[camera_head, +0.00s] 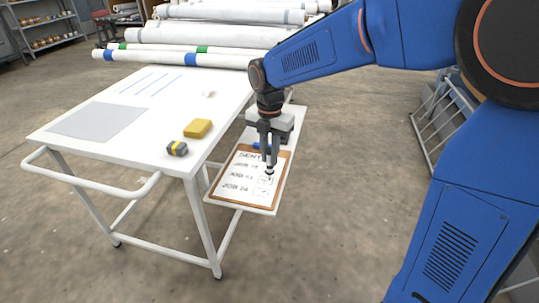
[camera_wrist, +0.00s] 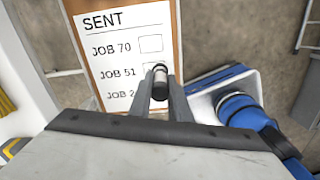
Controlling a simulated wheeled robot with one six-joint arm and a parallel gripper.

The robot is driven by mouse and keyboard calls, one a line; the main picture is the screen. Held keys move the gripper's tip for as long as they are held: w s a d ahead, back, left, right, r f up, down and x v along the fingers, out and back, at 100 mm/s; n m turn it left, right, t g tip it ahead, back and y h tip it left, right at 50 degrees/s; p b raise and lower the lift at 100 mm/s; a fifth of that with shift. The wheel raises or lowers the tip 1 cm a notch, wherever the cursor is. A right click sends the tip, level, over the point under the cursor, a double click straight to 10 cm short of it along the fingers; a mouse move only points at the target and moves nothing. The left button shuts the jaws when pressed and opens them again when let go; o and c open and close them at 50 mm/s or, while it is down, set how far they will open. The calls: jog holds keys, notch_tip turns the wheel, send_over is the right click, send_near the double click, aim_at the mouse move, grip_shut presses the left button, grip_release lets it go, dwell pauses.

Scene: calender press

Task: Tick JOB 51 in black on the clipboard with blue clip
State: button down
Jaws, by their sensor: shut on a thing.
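The clipboard (camera_head: 281,182) lies on a small white side shelf, and its blue clip (camera_head: 257,146) shows at the far end. The wrist view shows its sheet (camera_wrist: 120,60), headed SENT, with rows JOB 70, JOB 51 and a third cut off below. The JOB 70 box (camera_wrist: 151,44) looks empty. My gripper (camera_head: 269,155) is above the sheet, shut on a black-and-white marker (camera_wrist: 161,80), which points down. The marker covers part of the JOB 51 box, so any mark in it is hidden in the wrist view. Whether the tip touches the paper I cannot tell.
The white table (camera_head: 150,150) beside the shelf holds a yellow block (camera_head: 197,128), a grey-yellow block (camera_head: 177,149) and a grey sheet (camera_head: 97,121). Large rolls (camera_head: 200,36) lie behind. Open floor is in front, and a metal rack (camera_head: 436,125) stands to the right.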

jog(key=shift+r, duration=0.1)
dwell(0.5)
jog(key=shift+r, duration=2.9)
